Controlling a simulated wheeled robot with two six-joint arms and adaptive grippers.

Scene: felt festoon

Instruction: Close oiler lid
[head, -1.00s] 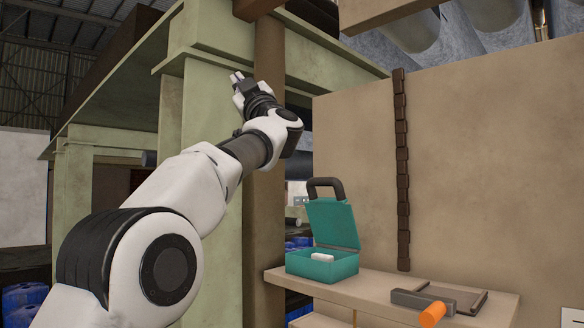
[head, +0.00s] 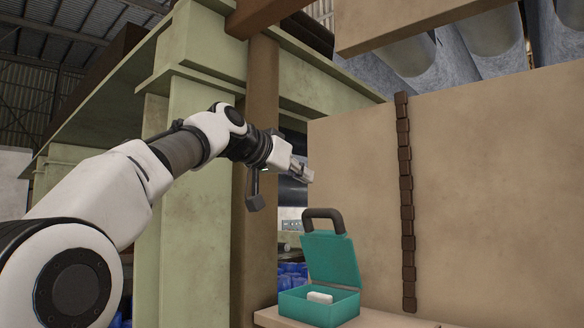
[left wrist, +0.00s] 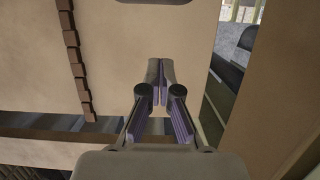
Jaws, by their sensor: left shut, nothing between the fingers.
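The oiler looks to be the teal box (head: 318,306) with a small white block (head: 320,298) inside, standing on a ledge at the lower middle of the head view. Its teal lid (head: 331,257) is open, standing up and leaning slightly back, with a dark handle (head: 323,214) at its top. My left gripper (head: 306,173) is shut and empty, above and slightly left of the lid, apart from it and pointing right. Its closed fingers show in the left wrist view (left wrist: 160,72), where I cannot make out the oiler. My right gripper is not in view.
A tan panel (head: 460,190) rises behind the oiler, with a dark segmented strip (head: 406,200) hanging on it. A brown post (head: 262,120) and pale green frame (head: 185,170) stand to the left. The wooden ledge (head: 385,319) runs right of the oiler.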

